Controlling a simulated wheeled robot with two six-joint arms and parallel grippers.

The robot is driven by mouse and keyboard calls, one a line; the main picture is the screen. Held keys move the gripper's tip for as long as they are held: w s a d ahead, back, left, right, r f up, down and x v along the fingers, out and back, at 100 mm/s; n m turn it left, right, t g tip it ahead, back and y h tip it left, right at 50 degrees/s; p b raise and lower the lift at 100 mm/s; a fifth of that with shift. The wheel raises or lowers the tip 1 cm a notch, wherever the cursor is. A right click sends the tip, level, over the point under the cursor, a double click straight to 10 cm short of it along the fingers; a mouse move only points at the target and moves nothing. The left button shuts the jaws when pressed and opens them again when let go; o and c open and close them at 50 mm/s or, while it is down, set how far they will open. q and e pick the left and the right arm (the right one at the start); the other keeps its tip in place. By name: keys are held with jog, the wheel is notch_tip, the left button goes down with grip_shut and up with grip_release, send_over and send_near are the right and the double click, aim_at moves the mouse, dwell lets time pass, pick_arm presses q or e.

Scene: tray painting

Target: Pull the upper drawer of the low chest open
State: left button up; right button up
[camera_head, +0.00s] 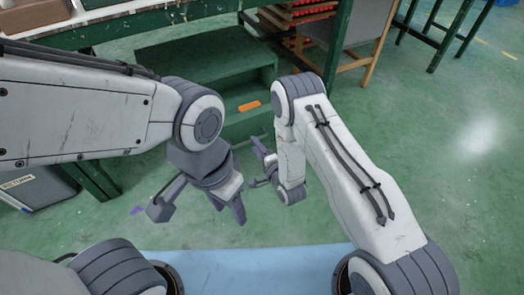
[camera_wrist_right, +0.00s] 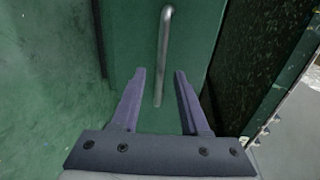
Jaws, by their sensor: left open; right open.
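The low green chest (camera_head: 205,58) stands ahead in the head view, partly hidden by my arms. In the right wrist view a grey metal bar handle (camera_wrist_right: 165,45) runs along a green drawer front (camera_wrist_right: 195,30). My right gripper (camera_head: 256,166) is open at the chest's front. In its wrist view the gripper (camera_wrist_right: 160,74) has one finger on each side of the handle's near end, with gaps showing. Whether this is the upper drawer I cannot tell. My left gripper (camera_head: 199,212) is open and empty, away from the chest.
A green-framed table (camera_head: 150,28) stands over and behind the chest, its leg close to the chest's right side. A grey bin (camera_head: 38,187) stands at the left. A wooden rack with red items (camera_head: 300,15) is behind. Green floor (camera_head: 460,150) is free at the right.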

jog(key=p+v, duration=0.1)
jog(key=v, duration=0.5)
jog(key=shift+p, duration=0.35)
jog(key=shift+r, duration=0.1)
jog(key=s+a+r+n+g+h+p, duration=0.1)
jog(key=a+r+n+g, duration=0.2)
jog(key=r+n, duration=0.25)
jog(key=a+r+n+g+h, duration=0.1)
jog(key=a+r+n+g, duration=0.25)
jog(key=r, duration=0.35)
jog(key=s+d+r+n+g+h, duration=0.1)
jog(key=s+d+r+n+g, duration=0.3)
jog(key=s, duration=0.5)
jog(key=s+d+r+n+g+h+p, duration=0.1)
jog(key=s+r+n, duration=0.4)
jog(key=s, duration=0.4)
jog(key=s+d+r+n+g+h, duration=0.1)
jog(key=s+d+r+n+g, duration=0.15)
jog(key=s+r, duration=0.5)
notch_tip(320, 180, up, 36)
jog(key=s+p, duration=0.1)
jog(key=p, duration=3.7)
jog(key=shift+s+d+r+h, duration=0.25)
jog(key=shift+s+h, duration=0.05)
